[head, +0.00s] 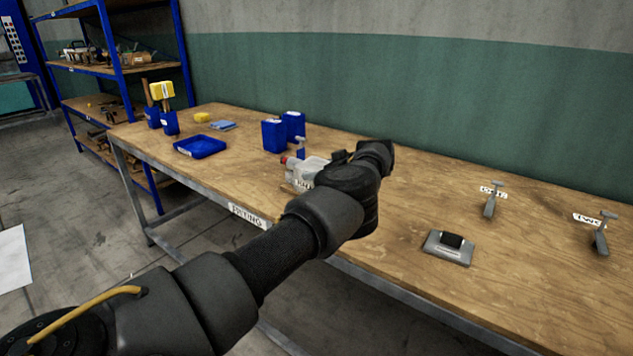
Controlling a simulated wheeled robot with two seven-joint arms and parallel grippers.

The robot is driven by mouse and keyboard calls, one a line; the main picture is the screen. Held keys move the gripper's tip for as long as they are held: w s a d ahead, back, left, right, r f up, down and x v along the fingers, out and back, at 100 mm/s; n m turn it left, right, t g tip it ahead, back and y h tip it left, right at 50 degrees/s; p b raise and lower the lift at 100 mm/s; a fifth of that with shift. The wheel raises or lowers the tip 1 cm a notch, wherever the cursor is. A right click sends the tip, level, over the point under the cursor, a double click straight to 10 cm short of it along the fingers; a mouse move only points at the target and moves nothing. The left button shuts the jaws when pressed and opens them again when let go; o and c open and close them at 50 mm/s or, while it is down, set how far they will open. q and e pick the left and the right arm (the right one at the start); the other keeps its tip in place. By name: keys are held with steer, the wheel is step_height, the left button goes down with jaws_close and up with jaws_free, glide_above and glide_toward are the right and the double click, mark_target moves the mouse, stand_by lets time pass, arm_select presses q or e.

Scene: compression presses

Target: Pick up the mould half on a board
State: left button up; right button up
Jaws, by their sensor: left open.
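My left arm reaches in from the lower left over the front of the wooden bench. My left gripper (362,157) is at its end, dark and seen from behind, open; its fingertips are mostly hidden by the wrist. My right gripper is not in view.
The bench (420,190) also bears a blue tray (200,146), blue bins (273,136), yellow pieces, a grey plate (434,248) with a black block, and two grey upright clamp-like tools (491,205) with labels. Blue shelving (110,70) stands at the back left.

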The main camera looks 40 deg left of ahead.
arm_select(q)
steer(key=shift+c, duration=0.3)
steer(key=c, duration=1.7)
steer(key=shift+w+r, duration=0.1)
